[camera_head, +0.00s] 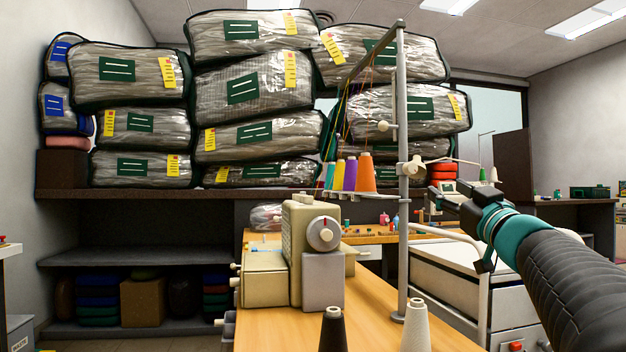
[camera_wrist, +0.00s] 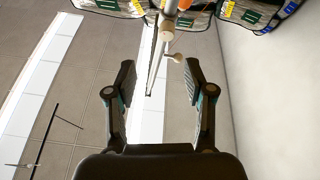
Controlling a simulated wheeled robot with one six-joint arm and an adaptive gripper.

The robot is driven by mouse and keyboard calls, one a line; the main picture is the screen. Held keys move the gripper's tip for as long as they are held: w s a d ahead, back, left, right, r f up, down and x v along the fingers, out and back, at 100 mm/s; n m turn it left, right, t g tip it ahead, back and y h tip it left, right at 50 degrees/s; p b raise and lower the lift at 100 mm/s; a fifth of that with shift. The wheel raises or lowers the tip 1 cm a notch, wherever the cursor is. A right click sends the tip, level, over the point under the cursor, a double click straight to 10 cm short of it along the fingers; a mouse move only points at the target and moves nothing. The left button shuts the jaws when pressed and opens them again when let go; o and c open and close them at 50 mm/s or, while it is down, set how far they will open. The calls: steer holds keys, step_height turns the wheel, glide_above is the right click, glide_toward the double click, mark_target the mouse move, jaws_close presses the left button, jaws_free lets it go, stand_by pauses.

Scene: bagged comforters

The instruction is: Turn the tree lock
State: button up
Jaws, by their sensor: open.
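The tree is a grey upright thread-stand pole (camera_head: 402,90) on the wooden sewing table. A cream lock knob (camera_head: 414,168) sits on the pole at about mid-height, right of the thread cones. My gripper (camera_head: 450,190) reaches in from the right and is just right of the knob and a little lower, apparently apart from it. In the wrist view my gripper (camera_wrist: 158,76) is open with nothing between its fingers. The pole and a pale lock piece with a small knob (camera_wrist: 175,57) show beyond the fingertips, near the gap between them.
A sewing machine (camera_head: 318,235) stands left of the pole. Orange, purple, yellow and teal thread cones (camera_head: 365,175) sit on a rack behind it. A black cone (camera_head: 333,330) and a white cone (camera_head: 416,325) stand in front. Bagged comforters (camera_head: 255,85) fill the shelf behind.

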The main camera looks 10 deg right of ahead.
mark_target(413, 170)
steer(key=w+r, duration=0.1)
steer(key=w, duration=0.3)
steer(key=w+a+r+n+y, duration=0.1)
steer(key=w+r, duration=0.1)
steer(key=w, duration=0.2)
steer(key=w+r+y+p, duration=0.1)
steer(key=w+r, duration=0.1)
steer(key=w, duration=0.2)
steer(key=shift+w+a+r+n, duration=0.1)
steer(key=shift+w+a+n, duration=0.2)
steer(key=shift+w+n, duration=0.1)
